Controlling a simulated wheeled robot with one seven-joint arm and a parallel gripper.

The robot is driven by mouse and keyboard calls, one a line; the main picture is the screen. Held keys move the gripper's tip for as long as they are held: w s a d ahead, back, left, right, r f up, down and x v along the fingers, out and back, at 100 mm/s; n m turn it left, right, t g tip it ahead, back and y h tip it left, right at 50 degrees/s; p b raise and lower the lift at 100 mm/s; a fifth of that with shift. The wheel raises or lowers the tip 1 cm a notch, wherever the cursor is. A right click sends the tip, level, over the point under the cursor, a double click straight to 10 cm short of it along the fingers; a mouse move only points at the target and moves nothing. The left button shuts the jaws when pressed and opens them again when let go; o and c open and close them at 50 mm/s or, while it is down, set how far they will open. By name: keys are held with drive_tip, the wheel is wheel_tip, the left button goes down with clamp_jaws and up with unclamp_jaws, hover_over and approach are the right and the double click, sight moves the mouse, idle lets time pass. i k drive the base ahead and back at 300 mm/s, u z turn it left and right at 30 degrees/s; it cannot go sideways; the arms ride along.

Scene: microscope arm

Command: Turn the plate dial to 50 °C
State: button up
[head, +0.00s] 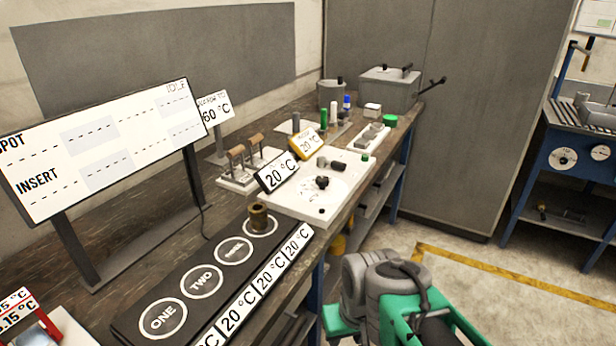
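A white plate (345,205) lies on the bench with a black knob (322,182) standing on it. Faint printed marks surround the knob, too small to read; this looks like the plate dial. A dark-framed sign (277,173) at the plate's left edge reads 20 °C. My arm (385,295) shows as grey joints and green parts at the bottom, right of the bench and apart from the knob. I cannot make out my gripper's fingers.
A black block (150,270) with circles ONE, TWO and THREE lies at the front, a brass piece (258,217) on it. A yellow-framed 20 °C sign (307,144), levers (245,160) and a grey tank (388,88) stand behind. The floor (540,300) at right is clear.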

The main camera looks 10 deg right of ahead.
sight(322, 182)
drive_tip(key=u, duration=4.6)
drive_tip(key=k, duration=2.05)
drive_tip(key=z, duration=0.95)
drive_tip(key=i, duration=0.5)
